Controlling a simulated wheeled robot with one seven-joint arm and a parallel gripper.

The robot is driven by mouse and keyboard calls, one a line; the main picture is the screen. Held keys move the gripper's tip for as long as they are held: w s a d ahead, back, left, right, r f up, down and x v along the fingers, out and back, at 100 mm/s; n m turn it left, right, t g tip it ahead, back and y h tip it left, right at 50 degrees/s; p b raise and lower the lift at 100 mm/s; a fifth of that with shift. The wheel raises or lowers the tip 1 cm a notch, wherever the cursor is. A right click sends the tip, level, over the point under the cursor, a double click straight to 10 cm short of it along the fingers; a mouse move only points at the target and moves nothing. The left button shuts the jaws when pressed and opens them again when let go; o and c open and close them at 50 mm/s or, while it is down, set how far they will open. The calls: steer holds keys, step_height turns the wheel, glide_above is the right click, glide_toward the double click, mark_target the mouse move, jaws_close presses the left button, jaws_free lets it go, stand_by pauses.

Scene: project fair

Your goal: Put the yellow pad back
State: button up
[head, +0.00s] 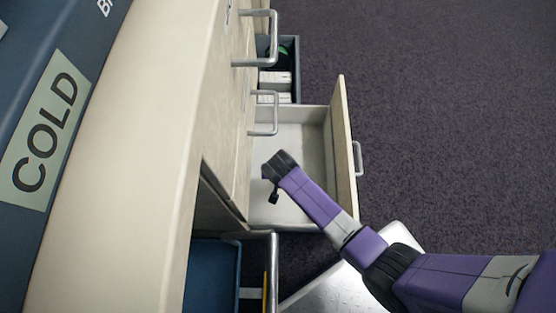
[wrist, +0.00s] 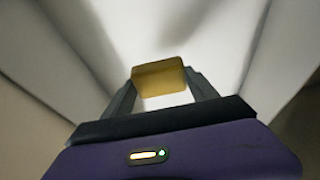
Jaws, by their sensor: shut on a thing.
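A yellow pad (wrist: 160,75) shows in the wrist view, between the two fingers of my gripper (wrist: 163,88). My gripper is shut on it, and pale drawer surfaces surround it. In the head view my gripper (head: 272,190) reaches into an open drawer (head: 310,118) with a pale empty-looking floor. The pad is hidden in the head view. I cannot tell whether the pad touches the drawer floor.
The drawer front (head: 344,150) stands out from the cabinet (head: 150,150). Beyond it is another open compartment with white items (head: 275,82). A blue bin (head: 213,275) is below. Dark carpet (head: 450,110) lies clear to the right.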

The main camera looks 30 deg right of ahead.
step_height(320, 180, down, 10)
steer(key=b, duration=0.5)
steer(key=shift+f+b, duration=0.2)
steer(key=shift+b, duration=0.2)
steer(key=o, duration=1.3)
steer(key=shift+r, duration=0.1)
steer(key=p+v, duration=0.7)
steer(key=v, duration=0.5)
steer(key=shift+r, duration=0.1)
steer(key=shift+s, duration=0.1)
